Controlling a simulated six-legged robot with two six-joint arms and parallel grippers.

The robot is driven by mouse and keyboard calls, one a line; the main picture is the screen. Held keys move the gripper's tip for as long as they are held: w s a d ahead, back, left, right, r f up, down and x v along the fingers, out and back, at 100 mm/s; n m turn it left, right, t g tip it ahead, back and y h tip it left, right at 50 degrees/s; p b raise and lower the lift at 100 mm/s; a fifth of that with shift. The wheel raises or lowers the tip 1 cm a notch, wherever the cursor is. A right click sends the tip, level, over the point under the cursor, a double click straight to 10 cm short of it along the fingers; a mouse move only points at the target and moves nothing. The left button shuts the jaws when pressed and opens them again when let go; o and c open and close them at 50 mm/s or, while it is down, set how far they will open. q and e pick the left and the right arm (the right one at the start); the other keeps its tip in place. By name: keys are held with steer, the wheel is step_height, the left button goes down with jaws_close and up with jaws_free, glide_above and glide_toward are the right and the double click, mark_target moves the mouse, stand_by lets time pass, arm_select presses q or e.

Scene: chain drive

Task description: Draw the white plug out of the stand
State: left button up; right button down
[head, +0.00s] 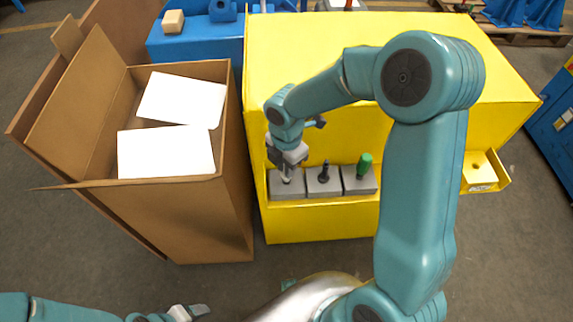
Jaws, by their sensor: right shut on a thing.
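The stand (288,190) is a row of grey blocks on a ledge in the front of the yellow machine. My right gripper (286,170) is over the leftmost block, shut on the white plug (286,179). Only a small part of the plug shows below the fingers, and it looks upright at the block. A black plug (324,171) stands in the middle block and a green plug (364,164) in the right block. My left gripper (190,312) is at the bottom edge, low and away from the stand; its jaw opening is unclear.
A yellow machine housing (300,60) rises behind and above the stand. An open cardboard box (222,215) with white sheets (166,152) stands close on the left. A small yellow shelf (484,178) juts out at the right. Grey floor lies clear in front.

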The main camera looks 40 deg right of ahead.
steer(key=shift+r+p, duration=2.3)
steer(key=shift+r, duration=0.6)
